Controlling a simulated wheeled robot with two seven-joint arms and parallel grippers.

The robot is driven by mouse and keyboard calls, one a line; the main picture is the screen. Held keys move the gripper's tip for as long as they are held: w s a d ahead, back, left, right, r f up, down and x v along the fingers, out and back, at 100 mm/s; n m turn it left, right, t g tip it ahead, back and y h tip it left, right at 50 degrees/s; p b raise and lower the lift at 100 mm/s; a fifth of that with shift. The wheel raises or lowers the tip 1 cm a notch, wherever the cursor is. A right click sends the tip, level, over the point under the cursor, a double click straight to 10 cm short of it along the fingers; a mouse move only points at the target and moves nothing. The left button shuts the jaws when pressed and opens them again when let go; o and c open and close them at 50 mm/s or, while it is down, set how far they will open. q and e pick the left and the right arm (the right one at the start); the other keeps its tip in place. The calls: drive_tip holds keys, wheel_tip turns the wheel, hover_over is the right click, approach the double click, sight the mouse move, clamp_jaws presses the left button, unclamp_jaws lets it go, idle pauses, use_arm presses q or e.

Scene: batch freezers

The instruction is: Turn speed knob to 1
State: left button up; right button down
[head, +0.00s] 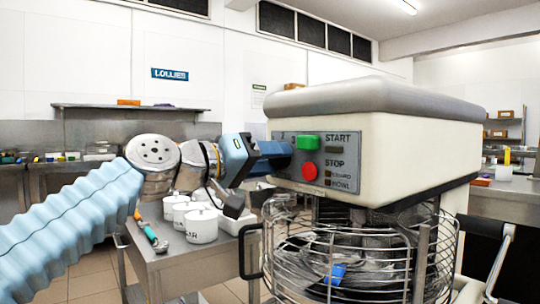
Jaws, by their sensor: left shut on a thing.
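The mixer (420,150) fills the right half of the head view, with a cream body and a grey top. Its grey control panel (348,178) carries a green START button (308,142) and a red STOP button (309,171). My left gripper (280,153) reaches in from the left against the panel's left part, beside the two buttons. It is shut on the speed knob, which its fingers and body hide. My right gripper is out of view.
A wire guard (290,250) surrounds the bowl below the mixer head, with a blue piece (335,274) inside. A steel cart (165,262) on the left holds white canisters (201,226) and a tool with an orange end (152,237). Steel counters line the back wall.

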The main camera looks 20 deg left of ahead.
use_arm(q)
drive_tip(key=shift+r+n+p, duration=0.1)
drive_tip(key=shift+n+p, duration=1.7)
drive_tip(key=shift+n, duration=3.1)
drive_tip(key=o, duration=0.9)
drive_tip(key=b+v, duration=0.2)
drive_tip(key=v, duration=1.1)
drive_tip(key=shift+s+a, duration=0.25)
drive_tip(key=shift+s, duration=0.05)
